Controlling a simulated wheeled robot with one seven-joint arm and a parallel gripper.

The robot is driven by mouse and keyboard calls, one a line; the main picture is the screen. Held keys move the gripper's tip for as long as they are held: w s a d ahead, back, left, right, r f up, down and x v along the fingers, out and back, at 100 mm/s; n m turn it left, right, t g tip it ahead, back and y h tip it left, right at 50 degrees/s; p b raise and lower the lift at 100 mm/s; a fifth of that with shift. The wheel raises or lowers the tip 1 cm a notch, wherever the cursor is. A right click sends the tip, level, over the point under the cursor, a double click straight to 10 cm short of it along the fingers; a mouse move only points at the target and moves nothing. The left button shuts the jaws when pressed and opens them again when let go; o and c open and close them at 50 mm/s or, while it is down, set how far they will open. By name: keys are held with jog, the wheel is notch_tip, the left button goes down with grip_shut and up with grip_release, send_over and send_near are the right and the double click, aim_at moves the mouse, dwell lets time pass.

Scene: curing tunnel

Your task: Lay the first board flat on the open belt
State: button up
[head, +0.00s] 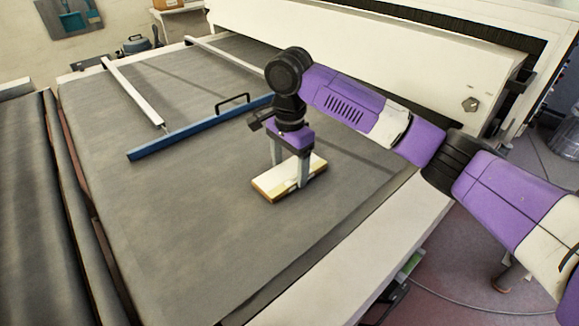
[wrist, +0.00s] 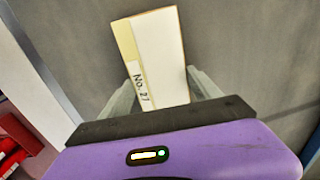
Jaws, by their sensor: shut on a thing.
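A white board (head: 290,177) with a yellowish strip along one edge is at the grey belt (head: 200,240), broad face up and roughly level. In the head view I cannot tell whether it touches the belt or is just above it. My gripper (head: 291,170) points down and is shut on the board, one finger on each side. In the wrist view the board (wrist: 158,60) stands out between the fingers (wrist: 160,95), and the strip reads "No. 27". The fingertips are partly hidden by the board.
A blue bar (head: 200,128) with a black handle lies across the belt behind the board, joined to a white rail (head: 132,92). The white tunnel housing (head: 400,50) stands at the back right. The belt in front and left of the board is clear.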

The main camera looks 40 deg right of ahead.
aim_at(290, 172)
jog(key=o, duration=1.4)
jog(key=shift+f, duration=0.1)
jog(key=shift+o, duration=0.2)
notch_tip(290, 172, up, 12)
jog(key=p, duration=0.1)
